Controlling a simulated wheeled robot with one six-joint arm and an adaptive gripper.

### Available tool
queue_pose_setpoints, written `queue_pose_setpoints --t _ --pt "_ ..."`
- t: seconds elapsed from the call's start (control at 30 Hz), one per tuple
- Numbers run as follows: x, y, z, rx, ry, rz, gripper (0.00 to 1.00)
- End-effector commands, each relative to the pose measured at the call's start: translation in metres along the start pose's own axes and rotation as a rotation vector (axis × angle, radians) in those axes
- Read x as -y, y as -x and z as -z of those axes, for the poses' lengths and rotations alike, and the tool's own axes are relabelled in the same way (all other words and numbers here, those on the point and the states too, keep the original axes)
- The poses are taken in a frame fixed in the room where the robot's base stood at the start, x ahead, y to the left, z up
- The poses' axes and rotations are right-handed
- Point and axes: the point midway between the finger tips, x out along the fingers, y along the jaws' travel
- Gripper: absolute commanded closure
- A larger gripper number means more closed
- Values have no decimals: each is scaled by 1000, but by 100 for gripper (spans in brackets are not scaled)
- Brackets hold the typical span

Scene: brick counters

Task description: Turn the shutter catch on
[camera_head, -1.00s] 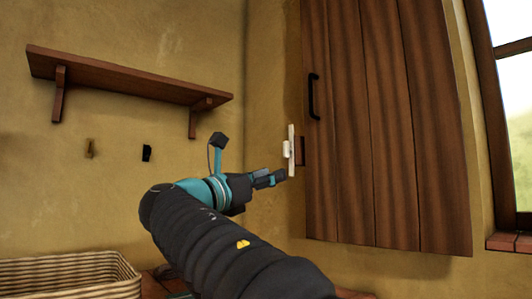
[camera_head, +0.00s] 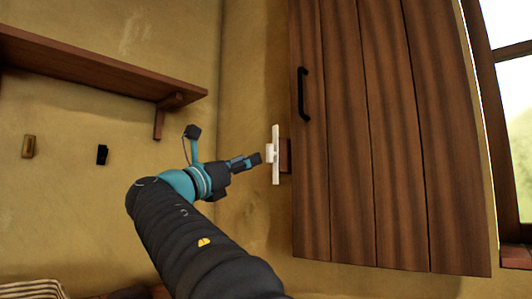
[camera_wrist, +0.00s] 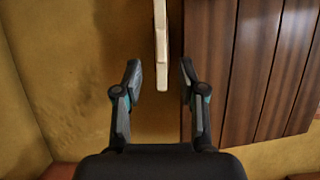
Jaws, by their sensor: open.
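The shutter catch (camera_head: 276,155) is a white upright bar at the left edge of the brown plank shutter (camera_head: 375,140), with a small brown block (camera_head: 286,156) beside it. My gripper (camera_head: 257,158) is just left of the catch in the head view; whether it touches cannot be told there. In the wrist view the open, empty fingers (camera_wrist: 161,76) stand apart, and the lower end of the catch (camera_wrist: 161,45) shows beyond and between them, nearer the right finger. The shutter also fills the right of the wrist view (camera_wrist: 250,70).
A black handle (camera_head: 303,94) sticks out from the shutter above the catch. A wooden shelf (camera_head: 100,65) is on the wall at left, with two small wall pieces, one tan (camera_head: 29,146) and one black (camera_head: 102,154), below it. A window (camera_head: 510,100) is at right.

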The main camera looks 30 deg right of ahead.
Motion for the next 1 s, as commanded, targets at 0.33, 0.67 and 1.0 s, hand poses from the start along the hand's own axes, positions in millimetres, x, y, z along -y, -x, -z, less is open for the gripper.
queue_pose_setpoints --t 0.33,0.67,1.0 --pt "2 -61 0 -1 2 5 59" --pt "2 -78 1 0 2 4 59" --pt "2 -78 1 -1 2 4 94"
